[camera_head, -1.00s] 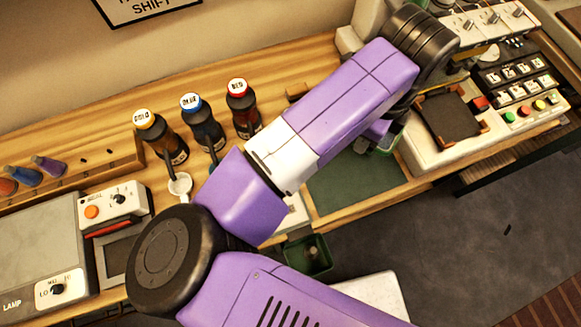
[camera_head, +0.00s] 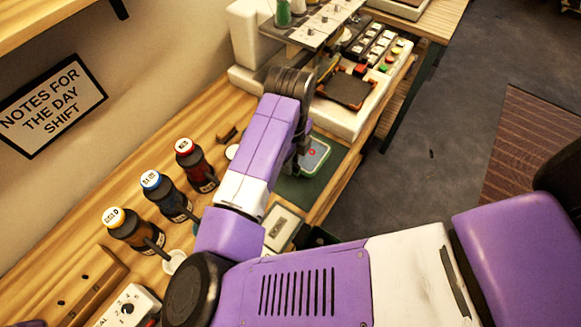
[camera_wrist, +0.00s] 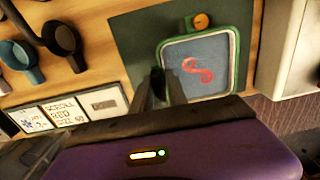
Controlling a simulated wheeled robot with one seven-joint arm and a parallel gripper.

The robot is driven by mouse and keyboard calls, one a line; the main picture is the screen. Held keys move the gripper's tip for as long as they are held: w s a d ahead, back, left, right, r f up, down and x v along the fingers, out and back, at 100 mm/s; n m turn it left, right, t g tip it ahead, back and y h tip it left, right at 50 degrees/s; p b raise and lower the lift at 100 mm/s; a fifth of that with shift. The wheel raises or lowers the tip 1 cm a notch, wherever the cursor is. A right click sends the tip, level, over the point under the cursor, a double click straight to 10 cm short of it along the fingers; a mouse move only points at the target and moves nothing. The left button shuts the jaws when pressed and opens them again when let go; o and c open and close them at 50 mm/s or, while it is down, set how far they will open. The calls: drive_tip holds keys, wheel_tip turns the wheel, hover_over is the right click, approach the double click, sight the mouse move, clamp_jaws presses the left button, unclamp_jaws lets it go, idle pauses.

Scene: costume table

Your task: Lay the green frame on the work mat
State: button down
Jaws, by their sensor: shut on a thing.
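The green frame (camera_wrist: 237,62) holds a blue-grey panel with a red squiggle and has an orange round piece at its far edge. My gripper (camera_wrist: 160,76) is shut on the frame's near left part in the wrist view. In the head view the frame (camera_head: 325,151) shows just right of my wrist, partly hidden by it. The dark green work mat (camera_wrist: 138,40) shows left of the frame, and in the head view (camera_head: 291,191) below it. The frame overlaps the mat's far part in the picture; I cannot tell whether it touches the mat.
Cards (camera_wrist: 62,112) lie beside the mat, and dark cups (camera_wrist: 62,40) stand at the left. Three bottles (camera_head: 196,165) stand left of my arm. A white machine base (camera_head: 350,118) with buttons lies beyond the frame. The table's edge is close at the right.

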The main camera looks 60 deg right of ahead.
drive_tip(key=shift+f, duration=1.85)
drive_tip(key=shift+f, duration=0.2)
drive_tip(key=c, duration=1.3)
unclamp_jaws()
drive_tip(key=shift+r, duration=0.1)
